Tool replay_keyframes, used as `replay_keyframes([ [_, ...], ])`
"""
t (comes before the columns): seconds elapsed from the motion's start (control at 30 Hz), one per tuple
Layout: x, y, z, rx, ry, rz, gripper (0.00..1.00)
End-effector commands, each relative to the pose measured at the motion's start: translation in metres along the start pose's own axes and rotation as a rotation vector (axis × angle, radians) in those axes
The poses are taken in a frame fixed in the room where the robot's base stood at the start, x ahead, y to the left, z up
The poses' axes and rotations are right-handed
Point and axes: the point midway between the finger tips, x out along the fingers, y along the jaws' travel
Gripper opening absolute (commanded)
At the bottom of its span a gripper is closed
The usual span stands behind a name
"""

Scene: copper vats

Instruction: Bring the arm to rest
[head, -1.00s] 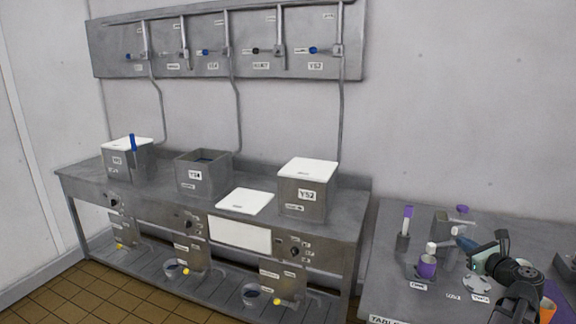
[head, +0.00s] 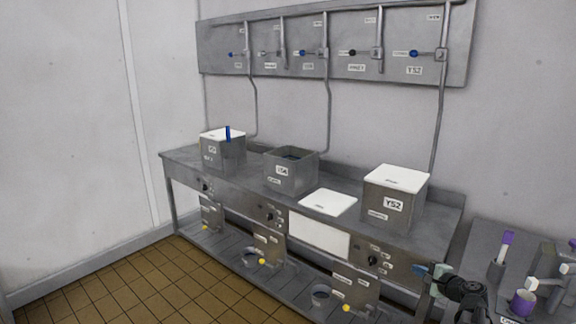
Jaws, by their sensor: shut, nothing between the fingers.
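My arm comes in from the bottom right of the head view. My gripper (head: 432,271) is shut and empty, with black and teal parts. It shows in front of the right end of the steel bench (head: 375,238), left of the grey side table (head: 482,240). Its fingertips are small and partly hard to make out. It appears apart from the things on the side table.
On the side table stand a purple-topped tube (head: 503,247), a purple cup (head: 522,302) and a white-topped piece (head: 532,284). The bench holds a lidded vat YSZ (head: 393,203), an open vat (head: 290,171) and a loose white lid (head: 328,202). Tiled floor (head: 110,280) is clear at left.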

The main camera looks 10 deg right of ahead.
Motion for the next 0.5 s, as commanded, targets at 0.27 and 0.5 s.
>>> replay_keyframes([
  [0.27,0.079,0.059,0.09,-0.363,-0.173,0.102,0.0],
  [0.5,0.119,0.164,0.17,-0.638,-0.361,0.252,0.0],
])
